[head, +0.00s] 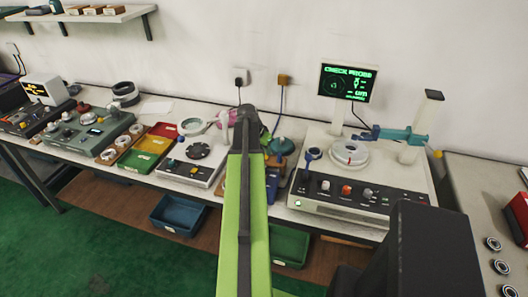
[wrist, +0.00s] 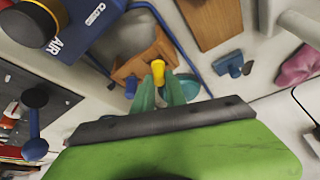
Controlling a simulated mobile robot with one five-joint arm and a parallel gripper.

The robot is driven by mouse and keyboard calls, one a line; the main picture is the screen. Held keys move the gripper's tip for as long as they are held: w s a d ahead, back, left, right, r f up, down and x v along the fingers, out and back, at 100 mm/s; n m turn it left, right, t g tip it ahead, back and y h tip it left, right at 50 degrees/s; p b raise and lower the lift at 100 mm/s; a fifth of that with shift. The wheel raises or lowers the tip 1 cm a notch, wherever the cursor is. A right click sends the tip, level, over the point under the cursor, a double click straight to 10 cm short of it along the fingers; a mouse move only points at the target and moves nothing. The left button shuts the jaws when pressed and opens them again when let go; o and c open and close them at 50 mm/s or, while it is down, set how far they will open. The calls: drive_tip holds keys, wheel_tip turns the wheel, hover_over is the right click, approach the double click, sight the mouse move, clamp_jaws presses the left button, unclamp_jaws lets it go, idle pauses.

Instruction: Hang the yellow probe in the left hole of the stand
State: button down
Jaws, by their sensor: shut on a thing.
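In the wrist view, the yellow probe (wrist: 158,71) shows its bright end between the two green fingers of my gripper (wrist: 159,88), which is shut on it. The orange-brown wooden piece (wrist: 128,68) just beyond the fingertips looks like the stand. A small blue piece (wrist: 131,87) sits at its near edge, left of the yellow probe. I cannot make out the stand's holes, nor whether the probe touches it. In the head view, my green arm hides the probe and most of the area around my gripper.
A blue box (wrist: 88,18) lies left of the stand in the wrist view, with blue tubing around. In the head view, the gauge unit (head: 345,204) stands right of my arm, a white-topped device (head: 190,168) left of it. A screen (head: 346,83) stands behind.

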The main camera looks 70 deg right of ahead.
drive_tip(key=c, duration=1.3)
unclamp_jaws()
drive_tip(key=shift+r, duration=0.1)
drive_tip(key=p+v, duration=1.6)
drive_tip(key=v, duration=0.1)
drive_tip(key=shift+r, duration=0.2)
